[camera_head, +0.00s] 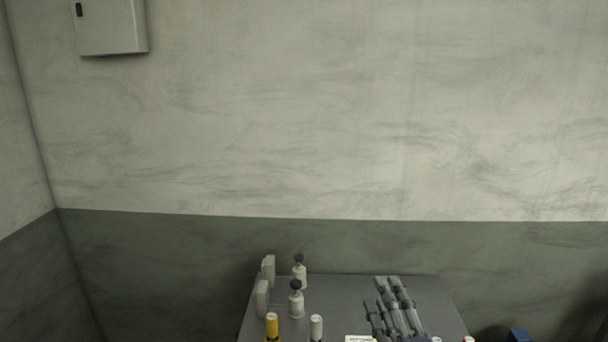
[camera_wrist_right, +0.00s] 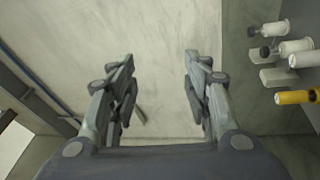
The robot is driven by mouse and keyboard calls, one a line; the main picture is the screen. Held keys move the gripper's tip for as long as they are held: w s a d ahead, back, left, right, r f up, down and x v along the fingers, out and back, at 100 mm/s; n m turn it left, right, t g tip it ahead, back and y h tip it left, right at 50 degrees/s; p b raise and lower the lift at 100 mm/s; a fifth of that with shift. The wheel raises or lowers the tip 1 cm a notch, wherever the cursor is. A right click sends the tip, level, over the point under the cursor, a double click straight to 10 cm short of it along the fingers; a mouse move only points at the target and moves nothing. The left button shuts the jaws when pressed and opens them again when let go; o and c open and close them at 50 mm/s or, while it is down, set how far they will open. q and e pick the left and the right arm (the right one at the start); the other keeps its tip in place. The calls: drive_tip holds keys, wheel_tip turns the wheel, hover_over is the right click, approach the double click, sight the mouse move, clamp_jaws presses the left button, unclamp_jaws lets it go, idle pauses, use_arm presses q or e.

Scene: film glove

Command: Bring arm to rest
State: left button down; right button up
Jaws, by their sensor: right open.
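My right gripper (camera_head: 387,290) shows at the bottom of the head view, in front of the right part of a dark grey table (camera_head: 340,287). In the right wrist view its two jointed fingers (camera_wrist_right: 158,65) stand wide apart with nothing between them. Only the pale wall shows through the gap. The rest of my right arm is mostly out of the head view. My left gripper is not in view.
On the table's left are two pale bottles with dark knobs (camera_head: 299,271) (camera_head: 296,303), two light blocks (camera_head: 268,268) (camera_head: 262,298), a yellow cylinder (camera_head: 272,326) and a white cylinder (camera_head: 316,328). A wall box (camera_head: 110,27) hangs upper left. A blue object (camera_head: 517,335) is lower right.

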drive_tip(key=s+d+f+m+g+h, duration=0.25)
drive_tip(key=s+f+m+g, duration=0.3)
drive_tip(key=f, duration=0.45)
drive_tip(key=s+d+f+m+g+h, duration=0.2)
drive_tip(key=s+d+f+m+g, duration=0.3)
drive_tip(key=f, duration=0.4)
drive_tip(key=s+a+f+m+g+y, duration=0.1)
drive_tip(key=s+f+m+g, duration=0.25)
drive_tip(key=s, duration=0.55)
drive_tip(key=s+a+f+m+g+y, duration=0.1)
drive_tip(key=s+f+m+g, duration=0.3)
drive_tip(key=s, duration=0.6)
wheel_tip(320, 180, down, 33)
drive_tip(key=n+b, duration=0.2)
drive_tip(key=b, duration=0.4)
drive_tip(key=s+d+f+g+b, duration=0.1)
drive_tip(key=s+d+f+b, duration=0.2)
drive_tip(key=s+f, duration=1.4)
wheel_tip(320, 180, down, 4)
drive_tip(key=shift+s+h+b, duration=0.25)
drive_tip(key=shift+h+b, duration=0.1)
drive_tip(key=shift+b, duration=0.35)
drive_tip(key=shift+d, duration=0.1)
